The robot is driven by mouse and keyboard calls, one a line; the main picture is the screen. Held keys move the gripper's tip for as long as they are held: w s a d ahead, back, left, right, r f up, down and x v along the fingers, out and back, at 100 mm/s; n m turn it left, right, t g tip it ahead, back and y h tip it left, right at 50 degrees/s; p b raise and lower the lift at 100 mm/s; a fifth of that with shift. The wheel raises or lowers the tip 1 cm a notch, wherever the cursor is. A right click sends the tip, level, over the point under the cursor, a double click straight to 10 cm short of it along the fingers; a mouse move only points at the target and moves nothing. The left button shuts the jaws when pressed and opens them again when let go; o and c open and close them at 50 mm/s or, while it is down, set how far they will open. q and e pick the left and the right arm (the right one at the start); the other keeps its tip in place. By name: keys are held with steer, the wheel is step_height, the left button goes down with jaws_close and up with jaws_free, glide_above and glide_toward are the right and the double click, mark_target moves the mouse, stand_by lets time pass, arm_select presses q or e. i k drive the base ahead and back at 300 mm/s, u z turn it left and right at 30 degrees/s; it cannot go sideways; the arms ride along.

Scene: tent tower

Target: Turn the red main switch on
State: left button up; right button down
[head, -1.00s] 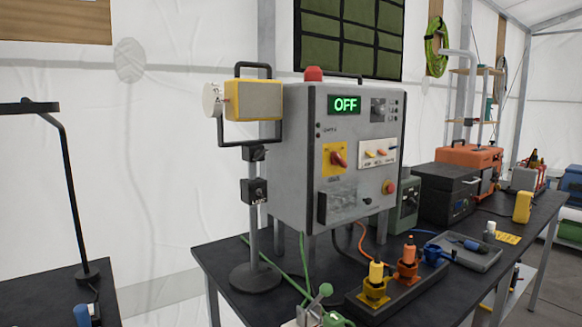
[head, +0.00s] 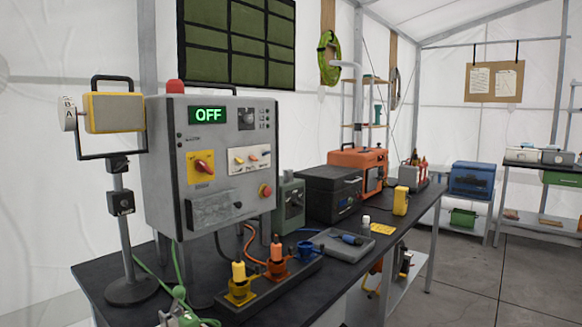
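The red main switch (head: 204,168) is a rotary knob on a yellow plate on the front of the grey control cabinet (head: 165,190). Its handle looks tilted, but its marks are too small to read. The green display (head: 208,115) above it reads OFF. A red mushroom button (head: 265,190) sits lower right on the same face, and a red dome (head: 175,86) is on top. Neither of my grippers shows in the head view.
The cabinet stands on a dark workbench (head: 330,270). A work lamp (head: 115,112) on a stand is left of it. Yellow and orange plugs (head: 239,272) stand in a strip in front. A black case (head: 325,190) and an orange case (head: 357,170) are behind. Open floor lies at right.

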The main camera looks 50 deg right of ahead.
mark_target(201, 166)
steer(key=z, duration=2.35)
steer(key=k, duration=0.9)
steer(key=u, duration=1)
steer(key=i, duration=1)
